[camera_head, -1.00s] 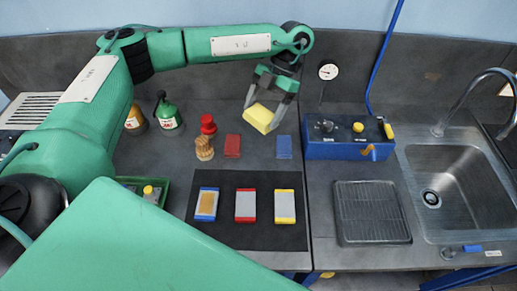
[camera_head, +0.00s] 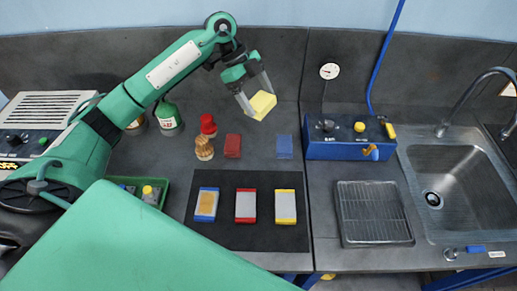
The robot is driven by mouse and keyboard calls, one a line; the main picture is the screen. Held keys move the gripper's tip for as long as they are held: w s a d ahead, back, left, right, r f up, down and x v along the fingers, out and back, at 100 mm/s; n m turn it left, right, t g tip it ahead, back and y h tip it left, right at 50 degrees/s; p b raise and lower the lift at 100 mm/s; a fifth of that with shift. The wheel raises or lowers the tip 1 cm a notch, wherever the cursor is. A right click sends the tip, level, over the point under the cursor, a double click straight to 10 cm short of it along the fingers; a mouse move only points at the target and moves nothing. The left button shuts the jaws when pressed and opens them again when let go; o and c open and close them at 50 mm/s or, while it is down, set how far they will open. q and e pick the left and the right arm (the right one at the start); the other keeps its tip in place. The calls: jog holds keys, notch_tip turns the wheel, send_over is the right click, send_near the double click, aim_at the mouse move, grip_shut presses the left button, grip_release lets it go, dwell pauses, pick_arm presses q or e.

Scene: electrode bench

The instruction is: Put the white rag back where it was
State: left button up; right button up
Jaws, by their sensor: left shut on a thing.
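My left gripper (camera_head: 252,98) is shut on a pale yellow, block-like rag (camera_head: 263,105), held above the back part of the bench. The rag is tilted between the two fingertips. I see no plainly white rag. A flat red rag (camera_head: 232,146) and a flat blue rag (camera_head: 284,147) lie on the bench below and in front of the gripper, with bare bench between them. My right gripper is not in view.
A red-topped brush (camera_head: 208,125), a wooden-topped piece (camera_head: 204,148) and a green bottle (camera_head: 168,118) stand left. A blue device (camera_head: 335,150), drying rack (camera_head: 373,213) and sink (camera_head: 455,185) are right.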

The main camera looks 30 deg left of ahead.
pick_arm(q)
jog(key=n+t, duration=0.1)
jog(key=n, duration=0.1)
jog(key=n+t, duration=0.1)
jog(key=n, duration=0.1)
jog(key=a+n+t, duration=0.1)
jog(key=shift+w+r+n+y, duration=0.3)
jog(key=shift+w+n, duration=0.1)
jog(key=shift+f, duration=0.2)
notch_tip(320, 180, down, 14)
jog(key=p, duration=0.3)
jog(key=shift+f+p, duration=0.25)
jog(key=shift+p, duration=0.05)
notch_tip(320, 180, down, 4)
jog(key=shift+f+p, duration=0.25)
jog(key=shift+p, duration=0.3)
jog(key=shift+f, duration=0.3)
jog(key=o, duration=0.9)
